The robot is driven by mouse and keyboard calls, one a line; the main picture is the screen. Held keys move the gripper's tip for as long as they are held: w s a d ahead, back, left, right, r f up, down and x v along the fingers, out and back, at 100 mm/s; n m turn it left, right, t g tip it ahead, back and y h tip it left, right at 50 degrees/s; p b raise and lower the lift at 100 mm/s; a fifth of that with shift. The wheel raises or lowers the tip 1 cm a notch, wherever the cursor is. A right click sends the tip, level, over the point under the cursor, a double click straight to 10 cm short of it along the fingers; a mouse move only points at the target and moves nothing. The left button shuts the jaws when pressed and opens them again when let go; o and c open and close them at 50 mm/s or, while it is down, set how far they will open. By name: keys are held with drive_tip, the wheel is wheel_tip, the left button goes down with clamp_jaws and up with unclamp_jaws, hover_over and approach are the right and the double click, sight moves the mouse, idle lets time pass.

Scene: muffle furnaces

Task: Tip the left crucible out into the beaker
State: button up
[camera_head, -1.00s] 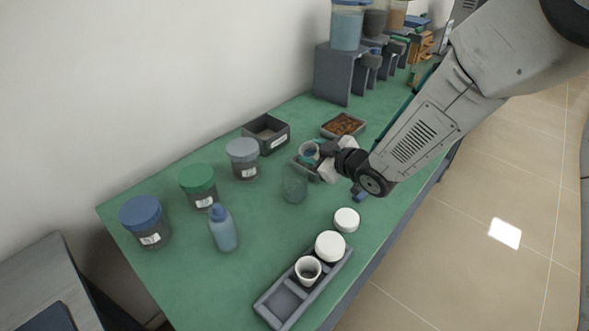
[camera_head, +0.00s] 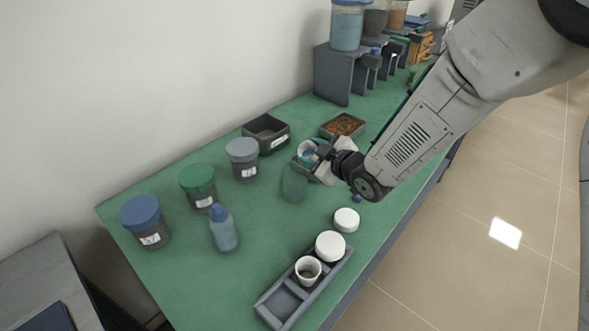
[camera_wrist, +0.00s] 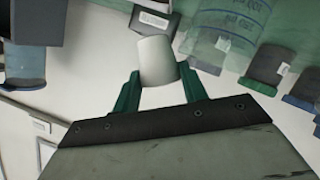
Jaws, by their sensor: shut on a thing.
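In the wrist view the crucible (camera_wrist: 157,60) sits between the green fingers (camera_wrist: 158,86). The clear beaker (camera_head: 294,184) stands on the green bench just below and left of the crucible in the head view. The beaker also shows, with graduations, at the top of the wrist view (camera_wrist: 228,38). The crucible appears apart from the beaker; I cannot tell whether anything is pouring.
A grey rack (camera_head: 283,302) at the front holds an open white crucible (camera_head: 308,269) and a white-topped one (camera_head: 330,245). A white lid (camera_head: 346,219) lies beside it.

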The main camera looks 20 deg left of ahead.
idle(0.4)
drive_tip(key=shift+s, duration=0.2)
drive_tip(key=shift+n, duration=0.3)
drive_tip(key=shift+s+a+r+t, duration=0.15)
drive_tip(key=shift+t, duration=0.25)
drive_tip(key=shift+s+a+n+t, duration=0.1)
drive_tip(key=shift+s+n+t, duration=0.2)
drive_tip(key=shift+n, duration=0.3)
idle(0.5)
drive_tip(key=shift+r, duration=0.1)
drive_tip(key=shift+n, duration=0.3)
idle(0.4)
drive_tip(key=shift+s+n, duration=0.1)
drive_tip(key=shift+n, duration=0.2)
